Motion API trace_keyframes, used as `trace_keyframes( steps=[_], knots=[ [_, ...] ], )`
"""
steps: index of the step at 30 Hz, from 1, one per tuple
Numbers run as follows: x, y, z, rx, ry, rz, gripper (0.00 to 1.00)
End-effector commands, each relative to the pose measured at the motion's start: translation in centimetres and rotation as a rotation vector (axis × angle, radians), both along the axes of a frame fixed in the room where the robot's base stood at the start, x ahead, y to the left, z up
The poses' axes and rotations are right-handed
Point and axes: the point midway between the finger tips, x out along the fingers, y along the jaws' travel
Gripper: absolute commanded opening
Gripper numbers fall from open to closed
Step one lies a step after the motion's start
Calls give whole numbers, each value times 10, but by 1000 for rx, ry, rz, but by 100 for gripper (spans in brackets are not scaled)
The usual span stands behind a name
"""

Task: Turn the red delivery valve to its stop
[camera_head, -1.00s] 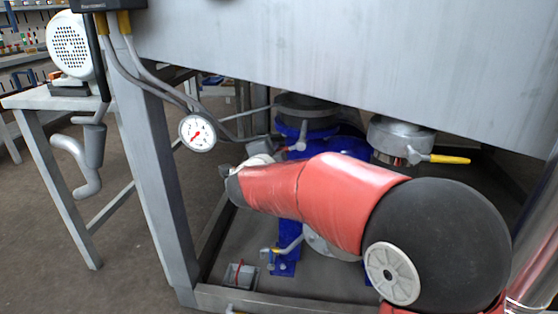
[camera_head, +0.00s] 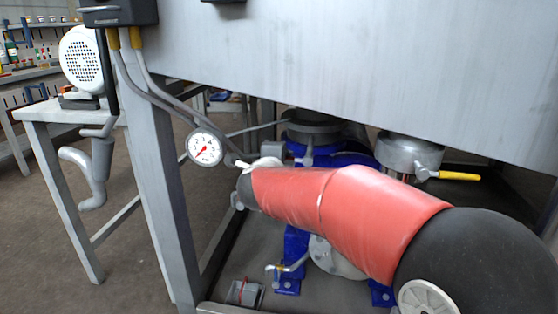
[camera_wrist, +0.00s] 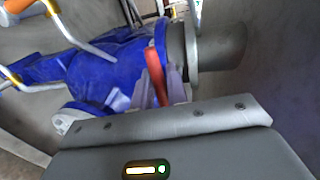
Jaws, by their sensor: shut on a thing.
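The red delivery valve's lever (camera_wrist: 153,76) shows in the wrist view as a red bar standing almost upright, beside blue pump casing and a grey flange. My gripper (camera_wrist: 150,92) has its pale grey fingers around the lower part of this lever and is shut on it. The wrist housing hides the lever's lower end. In the head view my red-sleeved arm reaches left under the tank, and neither the red lever nor my fingertips can be seen there.
A pressure gauge (camera_head: 205,149) hangs by the frame leg (camera_head: 160,180). A yellow-handled valve (camera_head: 457,176) sits under the tank (camera_head: 350,65) at right. Blue pump casing (camera_wrist: 112,68) lies close to my gripper. A small grey box (camera_head: 244,292) is on the floor.

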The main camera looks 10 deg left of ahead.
Motion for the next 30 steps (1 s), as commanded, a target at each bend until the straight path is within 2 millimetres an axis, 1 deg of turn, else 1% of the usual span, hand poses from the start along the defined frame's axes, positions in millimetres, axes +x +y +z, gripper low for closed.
trace_keyframes(
  steps=[6, 7, 11, 20, 23, 30],
  knots=[
    [0, 0, 2, 5, -2, 0, 0],
    [0, 0, 2, 4, -2, 0, 18],
    [0, 0, 1, 3, -2, 0, 34],
    [-2, 0, 1, 1, -1, 0, 34],
    [-11, 1, 4, 2, -2, 2, 34],
    [-51, 2, 12, 2, -2, 3, 34]
  ],
)
